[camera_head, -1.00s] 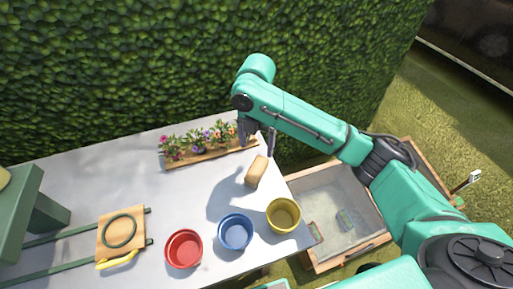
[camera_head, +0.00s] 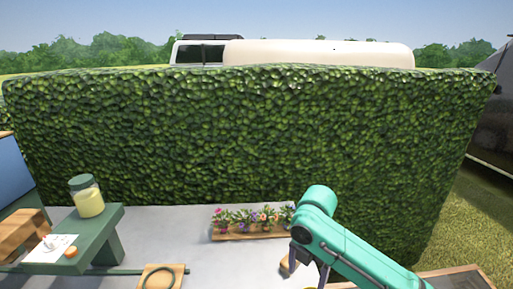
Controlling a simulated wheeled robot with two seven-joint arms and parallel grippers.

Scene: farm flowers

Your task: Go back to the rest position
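My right arm comes in from the lower right in teal and bends down at a rounded joint over the table. My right gripper (camera_head: 292,262) is a small dark shape below that joint, by the right part of the table; whether its fingers are apart is too small to tell. A tan block (camera_head: 285,268) shows in part beside it. A wooden tray of potted flowers (camera_head: 252,237) stands at the back of the grey table (camera_head: 225,264), left of the gripper. My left gripper is not in view.
A green stand (camera_head: 112,235) at the left holds a jar with a green lid (camera_head: 88,197). A wooden board with a dark ring (camera_head: 162,277) lies at the front edge of view. A tall hedge (camera_head: 240,140) closes the back.

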